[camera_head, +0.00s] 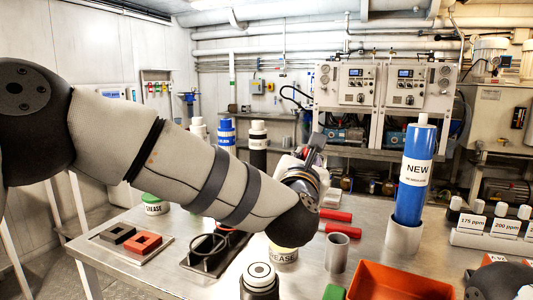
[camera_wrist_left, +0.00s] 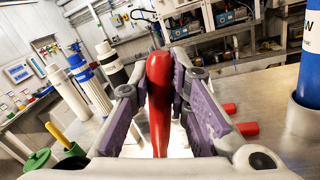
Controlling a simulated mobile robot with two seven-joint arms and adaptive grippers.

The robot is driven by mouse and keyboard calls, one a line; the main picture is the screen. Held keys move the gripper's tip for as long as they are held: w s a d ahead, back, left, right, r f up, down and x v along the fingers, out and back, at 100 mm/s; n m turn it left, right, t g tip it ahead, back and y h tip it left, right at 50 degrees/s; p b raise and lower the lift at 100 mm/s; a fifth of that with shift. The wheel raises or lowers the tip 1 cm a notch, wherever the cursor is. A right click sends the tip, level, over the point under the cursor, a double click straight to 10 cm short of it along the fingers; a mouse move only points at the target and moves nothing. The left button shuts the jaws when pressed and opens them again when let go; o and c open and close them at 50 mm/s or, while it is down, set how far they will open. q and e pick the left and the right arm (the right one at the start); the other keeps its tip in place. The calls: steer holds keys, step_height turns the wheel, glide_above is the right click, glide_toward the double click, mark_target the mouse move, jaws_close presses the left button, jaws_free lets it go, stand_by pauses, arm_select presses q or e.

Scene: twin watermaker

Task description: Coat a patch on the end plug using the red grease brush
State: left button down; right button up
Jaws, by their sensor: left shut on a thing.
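My left gripper (camera_head: 312,150) is raised over the middle of the steel table, partly hidden by its own wrist. In the left wrist view its purple-padded fingers (camera_wrist_left: 163,105) are closed on the upright red handle of the grease brush (camera_wrist_left: 159,85). The bristles are hidden. A jar labelled GREASE (camera_head: 283,256) stands below my forearm, its top hidden. A dark cylinder with a white ringed top (camera_head: 259,276) stands at the front edge; I cannot tell whether it is the end plug. My right gripper is not in view.
A blue NEW cylinder (camera_head: 415,175) stands in a grey holder (camera_head: 404,238). Two red handles (camera_head: 336,215), a grey cup (camera_head: 337,254) and an orange-red tray (camera_head: 400,282) are nearby. A green-lidded grease jar (camera_head: 154,204) and a board with square blocks (camera_head: 130,243) sit left.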

arm_select(q)
steer(key=shift+f, duration=0.5)
steer(key=f+b, duration=0.1)
steer(key=f, duration=0.4)
steer(key=shift+s+d+f+b, duration=0.1)
steer(key=shift+d+f+b, duration=0.1)
steer(key=shift+b, duration=0.2)
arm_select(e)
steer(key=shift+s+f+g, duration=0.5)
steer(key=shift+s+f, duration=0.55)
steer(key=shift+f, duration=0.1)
arm_select(q)
steer(key=shift+f, duration=0.5)
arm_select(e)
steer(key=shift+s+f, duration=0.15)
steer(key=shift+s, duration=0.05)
